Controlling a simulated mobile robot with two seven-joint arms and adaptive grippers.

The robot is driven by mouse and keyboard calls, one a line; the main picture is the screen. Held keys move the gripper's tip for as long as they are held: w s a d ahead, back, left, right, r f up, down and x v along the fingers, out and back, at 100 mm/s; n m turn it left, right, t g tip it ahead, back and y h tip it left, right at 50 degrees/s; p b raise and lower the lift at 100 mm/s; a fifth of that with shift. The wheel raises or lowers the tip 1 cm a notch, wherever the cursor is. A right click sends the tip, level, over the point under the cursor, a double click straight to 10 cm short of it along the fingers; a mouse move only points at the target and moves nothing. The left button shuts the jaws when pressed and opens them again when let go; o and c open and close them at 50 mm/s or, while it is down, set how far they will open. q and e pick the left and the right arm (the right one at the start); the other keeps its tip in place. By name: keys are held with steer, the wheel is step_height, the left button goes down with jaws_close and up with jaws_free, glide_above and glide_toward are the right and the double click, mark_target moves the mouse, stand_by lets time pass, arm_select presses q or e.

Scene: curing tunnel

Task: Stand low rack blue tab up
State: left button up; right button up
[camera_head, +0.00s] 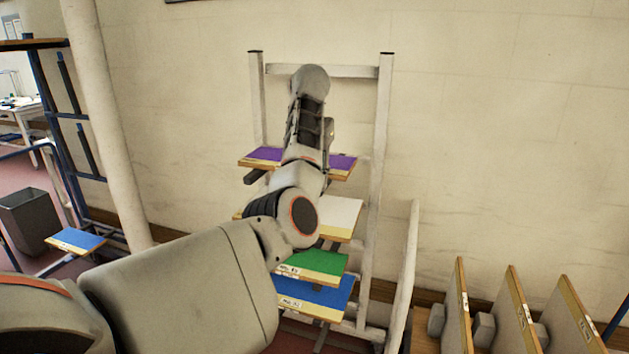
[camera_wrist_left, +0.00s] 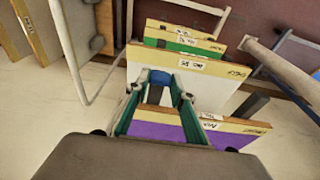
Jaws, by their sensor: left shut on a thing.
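A blue board (camera_head: 318,298) with a pale yellow labelled strip lies on the lowest level of the white-framed rack in the head view. Another blue board (camera_head: 76,240) lies on a low support at the left. My left arm crosses the front of the white-framed rack and hides its middle; the left gripper is hidden behind it there. Something dark blue shows between the fingertips, but I cannot make out what is held. My right gripper is not in view.
Above the blue board lie a green board (camera_head: 318,263), a white board (camera_head: 340,215) and the purple board. Several boards (camera_head: 512,310) stand on edge at the lower right, with grey blocks between them. A pale post (camera_head: 108,120) and a dark bin (camera_head: 32,220) are at the left.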

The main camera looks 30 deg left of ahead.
arm_select(q)
steer(key=shift+w+g, duration=0.2)
steer(key=shift+g, duration=0.2)
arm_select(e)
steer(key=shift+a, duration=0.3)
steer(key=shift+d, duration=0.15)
arm_select(q)
steer(key=o, duration=1.1)
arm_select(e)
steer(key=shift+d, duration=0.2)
arm_select(q)
steer(key=shift+r, duration=0.1)
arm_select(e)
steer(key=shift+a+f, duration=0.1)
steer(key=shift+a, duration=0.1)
arm_select(q)
step_height(320, 180, up, 12)
steer(key=s, duration=0.1)
steer(key=shift+s+d, duration=0.15)
steer(key=shift+s, duration=0.05)
